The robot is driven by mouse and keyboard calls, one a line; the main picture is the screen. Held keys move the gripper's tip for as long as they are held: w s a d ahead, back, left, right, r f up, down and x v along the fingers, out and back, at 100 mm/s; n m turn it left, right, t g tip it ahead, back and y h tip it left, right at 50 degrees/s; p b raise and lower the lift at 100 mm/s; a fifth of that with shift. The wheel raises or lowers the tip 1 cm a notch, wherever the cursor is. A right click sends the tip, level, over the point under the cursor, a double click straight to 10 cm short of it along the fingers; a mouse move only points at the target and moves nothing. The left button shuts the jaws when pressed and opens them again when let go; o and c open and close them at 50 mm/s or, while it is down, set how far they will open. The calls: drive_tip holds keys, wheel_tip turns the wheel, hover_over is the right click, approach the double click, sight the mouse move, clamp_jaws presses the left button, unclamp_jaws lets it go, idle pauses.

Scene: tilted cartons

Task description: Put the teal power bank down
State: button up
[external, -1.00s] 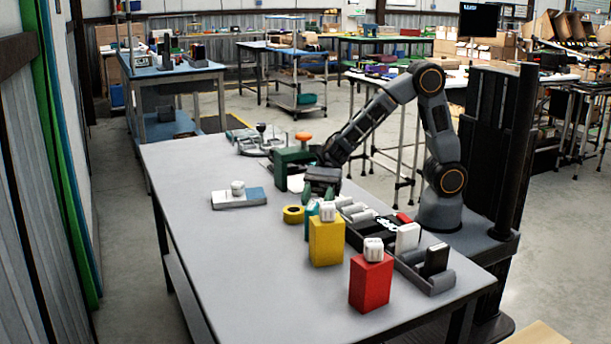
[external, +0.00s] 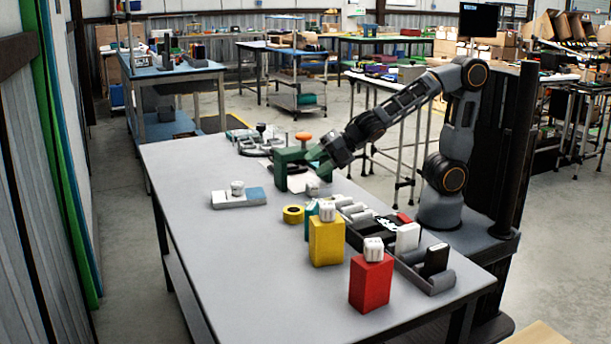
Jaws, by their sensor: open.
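A teal block (external: 311,222), which looks like the power bank, stands behind the yellow carton, mostly hidden by it. Only a narrow upright strip of it shows, so I cannot tell exactly what it rests on.
A yellow carton (external: 326,243) and a red carton (external: 371,284) each carry a white cube. A grey tray (external: 428,279) holds upright items. Yellow tape (external: 293,214) and a green fixture (external: 292,172) are close by. The table's left front (external: 250,290) is clear.

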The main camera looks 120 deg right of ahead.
drive_tip(key=s+a+f+m+g+y, duration=0.1)
drive_tip(key=s+a+m+g, duration=0.1)
drive_tip(key=s+m, duration=0.3)
drive_tip(key=s+a+f+m+g+y, duration=0.1)
drive_tip(key=s+a+f+m+g, duration=0.1)
drive_tip(key=s+a+m+g, duration=0.1)
drive_tip(key=s+a+f+m+g+y, duration=0.1)
drive_tip(key=s+a+f+m+g, duration=0.1)
drive_tip(key=s+m, duration=0.5)
drive_tip(key=shift+a+m+g, duration=0.6)
drive_tip(key=shift+a+m, duration=0.4)
drive_tip(key=shift+a, duration=0.25)
drive_tip(key=w+p+v, duration=0.2)
drive_tip(key=p+v, duration=0.5)
drive_tip(key=v, duration=0.1)
drive_tip(key=w+r+p+v, duration=0.1)
drive_tip(key=w+p+v, duration=0.1)
drive_tip(key=p+v, duration=0.6)
drive_tip(key=shift+t, duration=0.4)
drive_tip(key=shift+a+r, duration=0.1)
drive_tip(key=shift+r, duration=0.05)
